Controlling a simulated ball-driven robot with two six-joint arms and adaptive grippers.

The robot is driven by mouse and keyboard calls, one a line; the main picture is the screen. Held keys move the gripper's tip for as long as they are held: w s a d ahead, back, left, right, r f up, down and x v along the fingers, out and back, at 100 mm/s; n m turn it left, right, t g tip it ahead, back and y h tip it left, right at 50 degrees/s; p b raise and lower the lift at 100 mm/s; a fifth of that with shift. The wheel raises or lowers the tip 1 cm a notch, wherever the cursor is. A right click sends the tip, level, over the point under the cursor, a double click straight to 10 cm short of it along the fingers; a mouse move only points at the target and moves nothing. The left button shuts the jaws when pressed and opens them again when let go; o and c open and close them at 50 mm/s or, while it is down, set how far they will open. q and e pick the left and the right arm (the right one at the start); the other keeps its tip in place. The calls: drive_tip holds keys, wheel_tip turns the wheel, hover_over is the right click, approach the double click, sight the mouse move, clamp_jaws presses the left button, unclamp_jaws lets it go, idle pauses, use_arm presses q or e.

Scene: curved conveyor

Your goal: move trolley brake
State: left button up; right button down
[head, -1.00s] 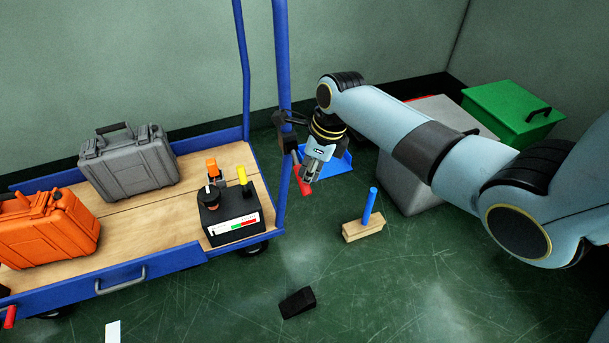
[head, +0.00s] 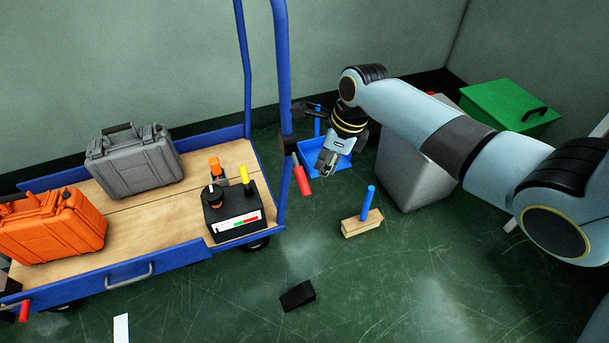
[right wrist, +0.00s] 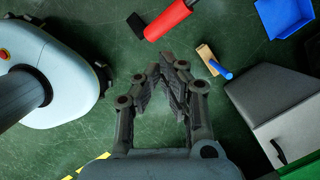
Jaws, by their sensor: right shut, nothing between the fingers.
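The blue trolley (head: 188,258) stands at the left with a wooden deck. A brake lever with a red grip (head: 301,180) hangs from a dark mount on its right upright, grip tilted down and right. The red grip (right wrist: 168,20) also shows at the top of the right wrist view, beyond the fingers. My right gripper (head: 322,172) is just right of the grip, apart from it, shut and empty. Its closed fingers (right wrist: 168,60) show in the wrist view. Another red-gripped lever (head: 24,311) is at the trolley's left end. My left gripper is not in view.
The deck holds a grey case (head: 135,165), an orange case (head: 52,232) and a black control box (head: 232,214). A wooden block with blue handle (head: 362,222), black wedge (head: 297,296) and blue dustpan (head: 312,160) lie on the floor. A grey bin (head: 410,175) stands right.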

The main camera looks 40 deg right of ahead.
drive_tip(key=v, duration=0.9)
